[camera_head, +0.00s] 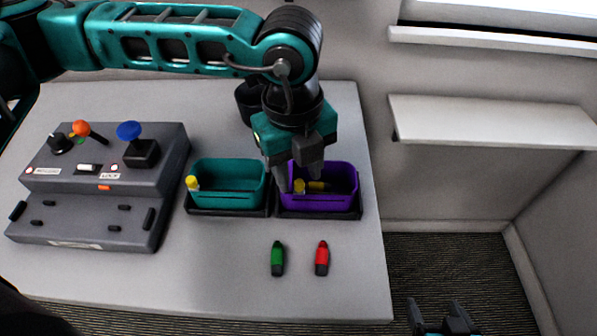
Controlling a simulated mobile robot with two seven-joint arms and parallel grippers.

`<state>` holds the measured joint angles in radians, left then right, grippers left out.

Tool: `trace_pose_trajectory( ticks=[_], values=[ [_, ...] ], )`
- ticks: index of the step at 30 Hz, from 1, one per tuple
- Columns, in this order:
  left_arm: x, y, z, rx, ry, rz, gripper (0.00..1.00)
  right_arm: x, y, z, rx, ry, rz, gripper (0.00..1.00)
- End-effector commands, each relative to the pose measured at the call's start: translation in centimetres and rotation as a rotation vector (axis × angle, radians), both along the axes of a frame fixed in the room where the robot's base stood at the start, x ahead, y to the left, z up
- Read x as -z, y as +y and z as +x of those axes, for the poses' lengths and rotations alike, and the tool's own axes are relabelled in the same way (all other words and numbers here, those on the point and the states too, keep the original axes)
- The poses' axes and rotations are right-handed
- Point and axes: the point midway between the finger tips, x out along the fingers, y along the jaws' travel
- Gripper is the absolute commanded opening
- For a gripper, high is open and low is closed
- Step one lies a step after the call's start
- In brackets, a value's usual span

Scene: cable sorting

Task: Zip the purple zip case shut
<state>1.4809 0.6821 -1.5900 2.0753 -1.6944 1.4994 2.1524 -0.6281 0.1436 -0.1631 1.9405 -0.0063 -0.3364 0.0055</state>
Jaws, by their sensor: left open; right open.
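The purple case (335,202) stands open at the right part of the table, in a black base tray. Yellow pieces (317,186) show inside it; whether one is a zip pull I cannot tell. My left gripper (300,178) reaches down from above at the left side of the purple case. Its fingers are open and partly hide the case's left and back rim. Whether they touch the case is unclear. My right gripper (442,318) is open and empty at the bottom edge, off the table's right side and away from the case.
A teal case (228,190) with a yellow piece (192,183) at its left corner stands just left. A green plug (277,258) and a red plug (322,258) lie in front. A grey control box (100,185) fills the left.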

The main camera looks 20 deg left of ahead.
Motion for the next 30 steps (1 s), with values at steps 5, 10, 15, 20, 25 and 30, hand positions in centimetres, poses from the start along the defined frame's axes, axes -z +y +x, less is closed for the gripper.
trace_pose_trajectory(
  ticks=[5, 10, 15, 20, 25, 30],
  values=[
    [1.4, -0.1, 0.0, 0.001, 0.001, 0.001, 0.43, 0.0, 0.0, 0.0, 0.0, 0.0, 0.0, 0.78],
    [1.6, -0.1, 0.0, 0.001, 0.0, 0.0, 0.43, 0.0, 0.0, 0.0, 0.0, -0.001, 0.0, 0.78],
    [1.6, -0.1, 0.0, 0.001, 0.0, 0.0, 0.4, -0.1, 0.0, 0.1, 0.0, -0.003, 0.001, 0.78],
    [1.6, -0.1, 0.0, 0.001, 0.0, 0.0, 0.25, -0.1, 0.0, 0.2, 0.001, -0.005, 0.001, 0.78],
    [1.6, -0.1, 0.0, 0.001, 0.0, 0.0, 0.09, -0.1, 0.0, 0.2, 0.001, -0.005, 0.001, 0.78],
    [1.6, -0.1, 0.0, 0.001, 0.0, 0.0, 0.0, -0.1, 0.0, 0.2, 0.001, -0.005, 0.001, 0.78]
  ],
)
